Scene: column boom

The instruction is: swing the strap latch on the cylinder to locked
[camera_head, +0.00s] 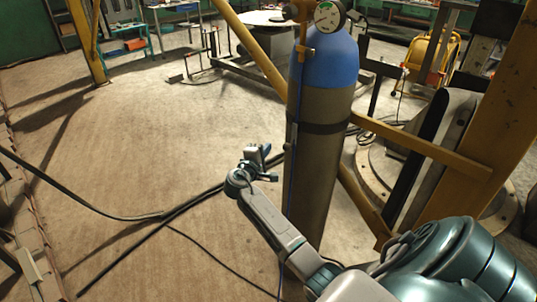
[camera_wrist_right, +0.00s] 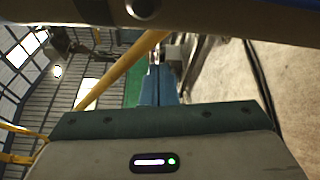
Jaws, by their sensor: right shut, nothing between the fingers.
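The gas cylinder (camera_head: 318,170) stands upright right of centre in the head view, with a blue top and a grey-brown body. A dark strap (camera_head: 325,127) wraps around it below the blue part. I cannot make out the strap's latch or its position. My right gripper (camera_head: 268,163) is shut and empty, left of the cylinder at a height just below the strap, apparently apart from it. Its jaws (camera_wrist_right: 157,75) show in the right wrist view, pointing away from the camera with nothing held. My left gripper is not in view.
A gauge (camera_head: 328,15) and brass-coloured fittings (camera_head: 304,50) sit on the cylinder's top. Yellow beams (camera_head: 425,150) stand behind and right of it. Dark cables (camera_head: 135,217) cross the floor. Open floor lies left; a yellow cart (camera_head: 432,55) stands at the back right.

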